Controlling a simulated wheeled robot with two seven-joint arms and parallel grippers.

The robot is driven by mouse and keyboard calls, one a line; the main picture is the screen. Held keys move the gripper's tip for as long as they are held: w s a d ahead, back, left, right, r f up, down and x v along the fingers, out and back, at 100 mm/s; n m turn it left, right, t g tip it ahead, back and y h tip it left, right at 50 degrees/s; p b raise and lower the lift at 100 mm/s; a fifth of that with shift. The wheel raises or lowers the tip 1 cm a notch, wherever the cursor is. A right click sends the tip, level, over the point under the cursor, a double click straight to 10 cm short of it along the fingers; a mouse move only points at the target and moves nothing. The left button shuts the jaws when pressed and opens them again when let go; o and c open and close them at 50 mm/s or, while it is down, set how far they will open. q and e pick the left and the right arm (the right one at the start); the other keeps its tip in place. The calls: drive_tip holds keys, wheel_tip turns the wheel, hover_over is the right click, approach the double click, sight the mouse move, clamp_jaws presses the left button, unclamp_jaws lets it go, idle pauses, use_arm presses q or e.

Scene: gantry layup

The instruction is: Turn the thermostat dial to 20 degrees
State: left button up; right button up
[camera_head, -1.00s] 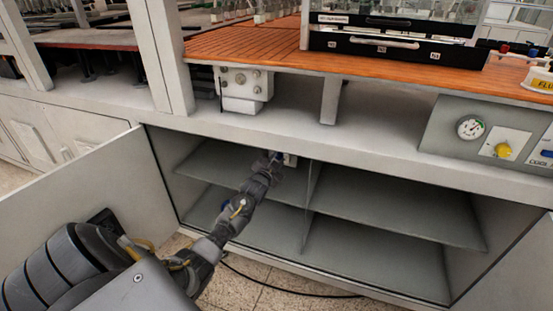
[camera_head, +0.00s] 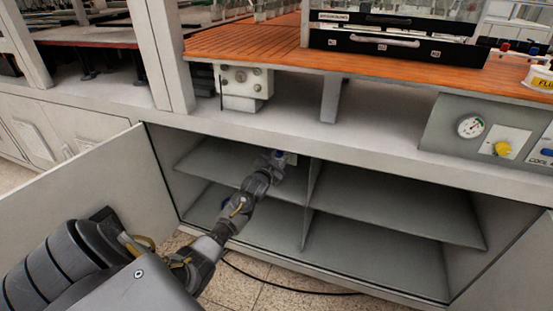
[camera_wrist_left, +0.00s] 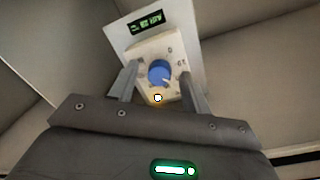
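The thermostat is a pale box with a blue round dial (camera_wrist_left: 159,73) on its front and several marks around the dial. A dark display with green digits (camera_wrist_left: 146,23) sits on the plate above; I cannot read it surely. In the head view the thermostat (camera_head: 291,158) is small, at the back of the open cabinet's upper left compartment, partly behind my arm. My left gripper (camera_wrist_left: 160,72) is open. Its fingers stand either side of the dial, with a gap between each finger and the dial. Whether they reach the dial's depth is unclear. My right gripper is not in view.
The cabinet has a shelf (camera_head: 400,210) and an upright divider (camera_head: 309,190) close to the right of my arm. An open door (camera_head: 75,190) stands at left. A panel with a gauge (camera_head: 470,126) and yellow knob (camera_head: 502,149) is at right. The compartments look empty.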

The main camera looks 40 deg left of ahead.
use_arm(q)
drive_tip(key=shift+s, duration=0.1)
drive_tip(key=shift+s+d, duration=0.15)
drive_tip(key=shift+s, duration=0.15)
drive_tip(key=v, duration=1)
drive_tip(key=shift+p, duration=0.3)
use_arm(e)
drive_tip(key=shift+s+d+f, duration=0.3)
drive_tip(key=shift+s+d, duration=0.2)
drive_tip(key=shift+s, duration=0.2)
